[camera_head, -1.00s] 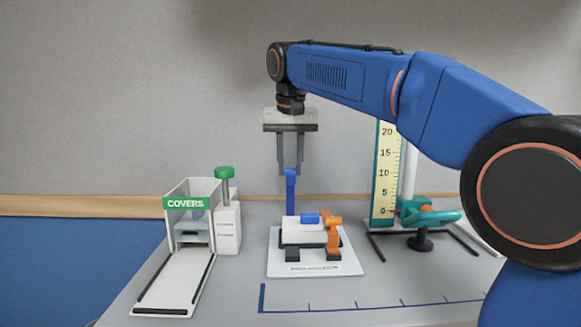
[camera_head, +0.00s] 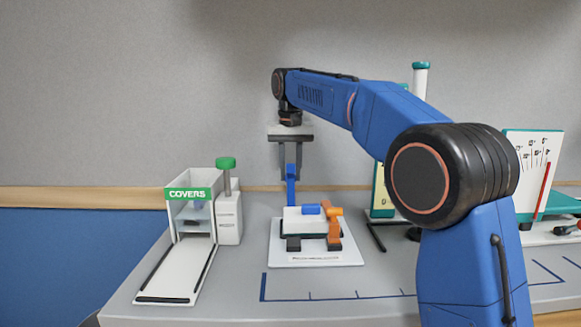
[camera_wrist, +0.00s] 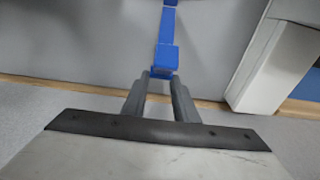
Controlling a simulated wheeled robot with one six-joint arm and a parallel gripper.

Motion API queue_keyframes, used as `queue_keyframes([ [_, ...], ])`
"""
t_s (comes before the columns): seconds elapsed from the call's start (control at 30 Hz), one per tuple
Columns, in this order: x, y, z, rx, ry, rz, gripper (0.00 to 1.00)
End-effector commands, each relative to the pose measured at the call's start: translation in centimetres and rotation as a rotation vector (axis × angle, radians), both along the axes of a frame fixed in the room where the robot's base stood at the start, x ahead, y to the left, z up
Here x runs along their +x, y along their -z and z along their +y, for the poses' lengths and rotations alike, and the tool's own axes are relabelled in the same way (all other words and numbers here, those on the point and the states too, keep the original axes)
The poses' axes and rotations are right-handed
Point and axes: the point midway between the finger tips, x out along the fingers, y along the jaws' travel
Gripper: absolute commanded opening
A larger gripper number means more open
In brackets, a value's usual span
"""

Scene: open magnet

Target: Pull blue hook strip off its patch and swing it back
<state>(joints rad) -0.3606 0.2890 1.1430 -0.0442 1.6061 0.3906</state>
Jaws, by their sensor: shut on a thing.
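The blue hook strip (camera_head: 291,188) stands upright at the left rear of a small white device (camera_head: 297,221) on a white base plate (camera_head: 318,260). A short blue piece (camera_head: 311,209) lies on top of the device, beside an orange arm (camera_head: 334,235). I cannot tell whether the strip touches any patch. My gripper (camera_head: 291,175) points down and is shut on the strip's upper end. In the wrist view the strip (camera_wrist: 167,50) runs out from between the fingertips (camera_wrist: 160,78).
A clear box labelled COVERS (camera_head: 190,194) with a white ramp (camera_head: 178,270) stands left, next to a green-knobbed post (camera_head: 228,210). A scale board (camera_head: 381,195) and a chart board (camera_head: 530,170) stand right, partly behind my arm. The table front is clear.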

Motion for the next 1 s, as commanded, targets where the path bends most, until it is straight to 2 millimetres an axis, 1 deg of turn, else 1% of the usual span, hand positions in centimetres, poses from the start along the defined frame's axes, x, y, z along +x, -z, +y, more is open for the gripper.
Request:
queue_keyframes([
  [0.03,0.7,0.1,-0.1,0.003,0.003,0.010,0.00],
  [0.1,0.9,0.6,-0.1,0.004,0.003,0.042,0.00],
  [0.4,1.4,2.2,-0.1,0.003,0.003,0.126,0.00],
  [0.87,1.3,2.6,-0.1,0.001,0.003,0.146,0.00],
  [0.9,1.3,2.6,-0.1,0.000,0.003,0.147,0.31],
  [0.97,1.3,2.6,-0.1,0.001,0.003,0.146,0.45],
  [1.0,1.3,2.5,-0.1,0.001,0.002,0.145,0.45],
])
